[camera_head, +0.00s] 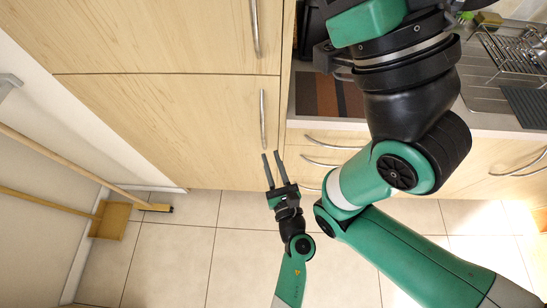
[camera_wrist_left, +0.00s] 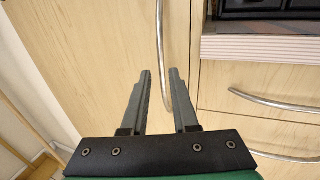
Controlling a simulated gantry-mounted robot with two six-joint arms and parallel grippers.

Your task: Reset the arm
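My left gripper (camera_head: 271,156) points up the picture in the head view, in front of the wooden cabinet. Its two grey fingers are apart with nothing between them. In the left wrist view the same open fingers (camera_wrist_left: 160,72) reach toward the cabinet front, with a vertical handle beyond them. My right arm (camera_head: 400,150) fills the right middle of the head view, bent upward and close to the camera. Its end lies near the top, and its fingers cannot be made out. No mug shows clearly.
A tall wooden cabinet (camera_head: 160,120) has metal handles (camera_head: 263,118). Drawers (camera_wrist_left: 265,98) and a counter lie to its right. A dish rack (camera_head: 512,50) stands by the sink behind my right arm. A broom (camera_head: 110,220) leans at the left wall.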

